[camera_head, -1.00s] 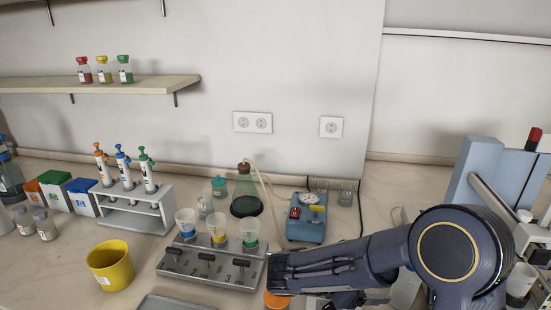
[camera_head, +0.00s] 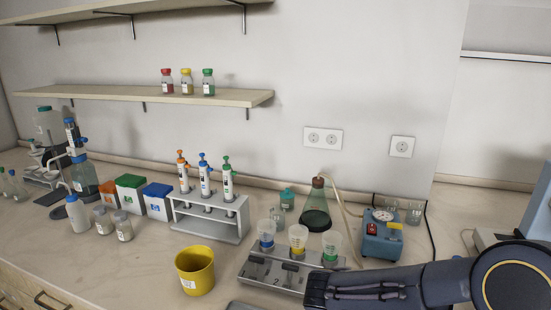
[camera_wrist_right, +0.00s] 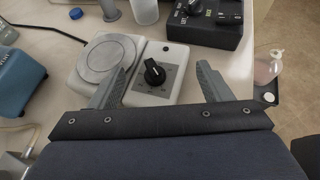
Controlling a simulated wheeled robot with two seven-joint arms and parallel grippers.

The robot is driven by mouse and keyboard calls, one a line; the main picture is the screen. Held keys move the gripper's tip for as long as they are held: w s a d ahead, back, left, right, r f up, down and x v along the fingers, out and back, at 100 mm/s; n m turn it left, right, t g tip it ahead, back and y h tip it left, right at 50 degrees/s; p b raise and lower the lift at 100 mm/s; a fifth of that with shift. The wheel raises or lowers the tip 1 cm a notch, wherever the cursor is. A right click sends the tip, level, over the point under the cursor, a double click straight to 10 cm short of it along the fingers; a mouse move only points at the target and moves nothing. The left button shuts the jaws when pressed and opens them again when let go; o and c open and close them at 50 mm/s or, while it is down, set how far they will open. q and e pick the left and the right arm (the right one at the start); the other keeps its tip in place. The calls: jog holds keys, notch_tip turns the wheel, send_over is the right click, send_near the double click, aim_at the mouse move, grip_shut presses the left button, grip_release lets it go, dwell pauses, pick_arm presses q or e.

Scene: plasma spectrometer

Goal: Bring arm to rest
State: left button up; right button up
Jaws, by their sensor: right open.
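My right arm (camera_head: 400,284) comes in from the right in the head view, low over the front of the bench. Its gripper is out of that view, below the bottom edge. In the right wrist view my right gripper (camera_wrist_right: 160,88) is open, its two fingers apart with nothing between them. Beyond the fingers a hot plate stirrer (camera_wrist_right: 150,70) with a round grey top and a black knob sits on the bench, apart from the fingers as far as I can tell. My left gripper is in neither view.
A filter manifold (camera_head: 270,272) with three cups stands left of my arm, close to it. A blue pump (camera_head: 382,236) stands behind the arm. A yellow beaker (camera_head: 195,272) and a pipette rack (camera_head: 210,222) are further left. A black device (camera_wrist_right: 205,22) lies behind the stirrer.

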jog(key=s+m+y, duration=0.2)
jog(key=s+m, duration=0.1)
jog(key=s, duration=0.1)
jog(key=s+d+m+g+y, duration=0.1)
jog(key=s+m+y, duration=0.1)
jog(key=s+y, duration=0.1)
jog(key=s+f+m+y, duration=0.1)
jog(key=s+m+y, duration=0.2)
jog(key=s, duration=0.2)
jog(key=shift+s+d+m+g, duration=0.3)
jog(key=shift+s+g, duration=0.05)
jog(key=shift+g, duration=0.05)
jog(key=s+a+r+m+t+y, duration=0.2)
jog(key=s+a+m+t+y, duration=0.3)
jog(key=a+m+y, duration=0.3)
jog(key=m+t, duration=0.1)
jog(key=m, duration=0.2)
jog(key=shift+r+t, duration=0.2)
jog(key=shift+t, duration=0.2)
